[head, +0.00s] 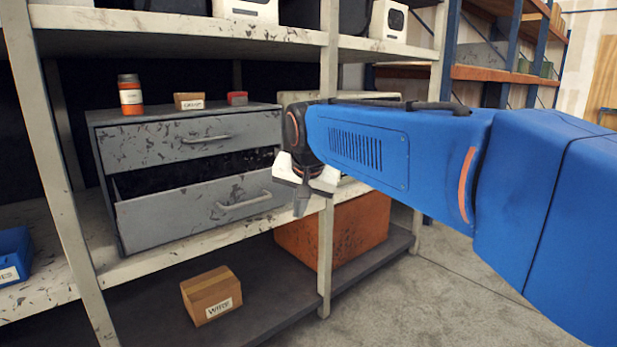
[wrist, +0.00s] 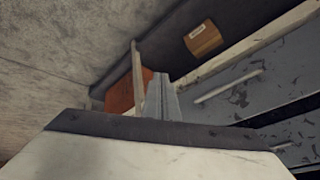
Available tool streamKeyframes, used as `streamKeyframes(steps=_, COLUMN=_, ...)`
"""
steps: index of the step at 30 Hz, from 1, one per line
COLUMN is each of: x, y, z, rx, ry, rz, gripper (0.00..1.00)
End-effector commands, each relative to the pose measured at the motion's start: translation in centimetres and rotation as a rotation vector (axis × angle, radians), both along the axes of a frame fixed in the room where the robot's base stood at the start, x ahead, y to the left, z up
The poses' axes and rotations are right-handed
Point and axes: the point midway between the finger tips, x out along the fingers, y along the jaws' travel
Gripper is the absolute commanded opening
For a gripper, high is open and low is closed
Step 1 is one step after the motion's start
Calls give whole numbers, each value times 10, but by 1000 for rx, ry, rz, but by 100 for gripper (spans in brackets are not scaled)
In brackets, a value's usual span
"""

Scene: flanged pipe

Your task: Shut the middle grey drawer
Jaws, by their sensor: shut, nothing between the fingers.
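A grey drawer cabinet (head: 103,165) stands on the shelf. Its top drawer (head: 165,143) looks shut. The grey drawer below it (head: 185,210) is pulled out, with its dark inside showing above its front and a pale bar handle (head: 244,201). No front shows below it, so I cannot tell whether another drawer is there. My gripper (head: 301,207) is shut and empty, to the right of the open drawer's front, apart from its handle. In the wrist view, my shut fingers (wrist: 161,98) point past the open drawer's front (wrist: 240,78), which lies to their right.
A shelf post (head: 326,250) stands just behind my gripper. An orange bin (head: 345,228) and a cardboard box (head: 211,294) sit on the lower shelf. A jar (head: 130,95) and two small boxes stand on the cabinet. A blue bin (head: 14,255) is at left. Floor in front is clear.

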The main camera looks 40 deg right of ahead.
Motion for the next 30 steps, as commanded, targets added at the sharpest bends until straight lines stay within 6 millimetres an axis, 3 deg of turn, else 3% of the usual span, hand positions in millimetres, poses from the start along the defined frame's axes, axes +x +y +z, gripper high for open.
streamKeyframes(steps=3, x=32, y=-45, z=37, rx=42, ry=-59, rz=-193, gripper=0)
streamKeyframes(steps=6, x=50, y=-76, z=60, rx=73, ry=-106, rz=-328, gripper=0)
streamKeyframes(steps=12, x=66, y=-111, z=85, rx=106, ry=-162, rz=-470, gripper=0)
streamKeyframes(steps=19, x=75, y=-120, z=75, rx=112, ry=-168, rz=-487, gripper=0)
streamKeyframes(steps=30, x=105, y=-142, z=24, rx=112, ry=-166, rz=-485, gripper=0)
